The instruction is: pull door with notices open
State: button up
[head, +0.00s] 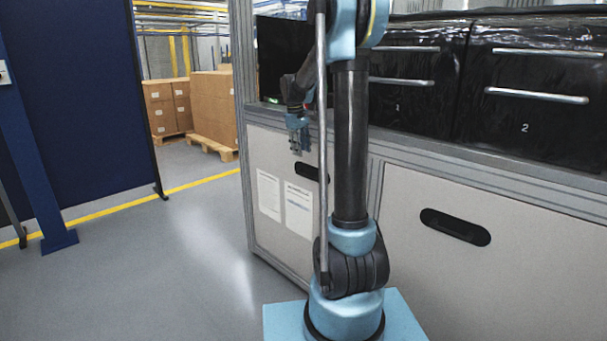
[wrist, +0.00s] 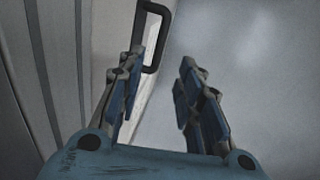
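The door with notices (head: 262,150) is a light grey panel low on the left of the cabinet and looks closed. Two white notices (head: 298,210) are on it. Its black handle (head: 309,172) sits at the upper right of the door, partly hidden by my arm. In the wrist view, the black handle (wrist: 152,62) stands out from the door, ahead of the left finger. My gripper (head: 297,147) points down just above and left of the handle in the head view. In the wrist view, my gripper (wrist: 161,65) has its fingers apart with nothing between them.
A second grey door with a black handle (head: 455,227) is to the right. Open grey floor (head: 180,260) lies left of the cabinet. A blue partition (head: 80,100) and boxes on pallets (head: 212,110) stand further off.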

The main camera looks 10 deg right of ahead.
aim_at(305, 175)
jog(key=f, duration=0.3)
jog(key=d+f, duration=0.1)
jog(key=f, duration=0.3)
jog(key=w+f, duration=0.1)
jog(key=f, duration=0.3)
jog(key=shift+w+d, duration=0.1)
jog(key=shift+d, duration=0.2)
grip_shut()
jog(key=shift+a, duration=0.1)
